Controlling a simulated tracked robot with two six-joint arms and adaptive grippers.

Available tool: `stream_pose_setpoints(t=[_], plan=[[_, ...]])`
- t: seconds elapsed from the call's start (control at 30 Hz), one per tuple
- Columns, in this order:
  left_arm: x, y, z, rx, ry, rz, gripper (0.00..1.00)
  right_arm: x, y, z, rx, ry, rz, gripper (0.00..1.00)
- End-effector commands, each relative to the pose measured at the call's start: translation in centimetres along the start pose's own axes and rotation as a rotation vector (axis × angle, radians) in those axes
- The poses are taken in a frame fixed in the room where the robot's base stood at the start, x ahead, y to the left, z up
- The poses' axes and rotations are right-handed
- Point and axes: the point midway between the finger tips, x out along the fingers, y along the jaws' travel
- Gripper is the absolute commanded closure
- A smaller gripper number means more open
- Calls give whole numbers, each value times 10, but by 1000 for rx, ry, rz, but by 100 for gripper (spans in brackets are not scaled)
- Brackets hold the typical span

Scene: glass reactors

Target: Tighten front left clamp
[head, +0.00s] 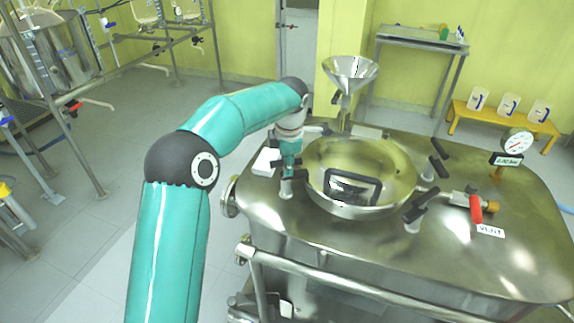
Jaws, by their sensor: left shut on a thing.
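The steel reactor (470,262) has a round domed lid (335,153) with a black handle on it. Clamps with black handles stand around the lid. The front left clamp (287,188) is at the lid's left edge, upright, with its black handle partly covered by my gripper. My left arm reaches over from the left, and my left gripper (290,168) points down, shut on this clamp's handle. The fingertips are small and partly hidden. A front right clamp (413,222) and a right rear clamp (431,170) also show. My right gripper is not in view.
A steel funnel (350,70) rises behind the lid. A red-handled valve (475,208) and a pressure gauge (517,142) stand on the right of the reactor top. A steel rail (340,285) runs along the front.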

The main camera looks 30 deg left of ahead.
Motion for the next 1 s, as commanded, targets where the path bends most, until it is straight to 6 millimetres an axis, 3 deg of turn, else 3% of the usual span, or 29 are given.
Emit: stream_pose_setpoints(t=[0.3, 0.77, 0.8, 0.93, 1.0], plan=[[-2, 3, 2, -109, 14, 11, 100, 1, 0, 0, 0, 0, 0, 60], [-3, 4, 2, -125, 16, 12, 100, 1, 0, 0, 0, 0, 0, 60], [-3, 4, 2, -125, 16, 12, 73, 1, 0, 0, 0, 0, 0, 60], [-2, 3, 1, -124, 18, 9, 51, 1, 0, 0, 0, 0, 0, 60], [-2, 2, 1, -124, 19, 7, 51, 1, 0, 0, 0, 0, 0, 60]])
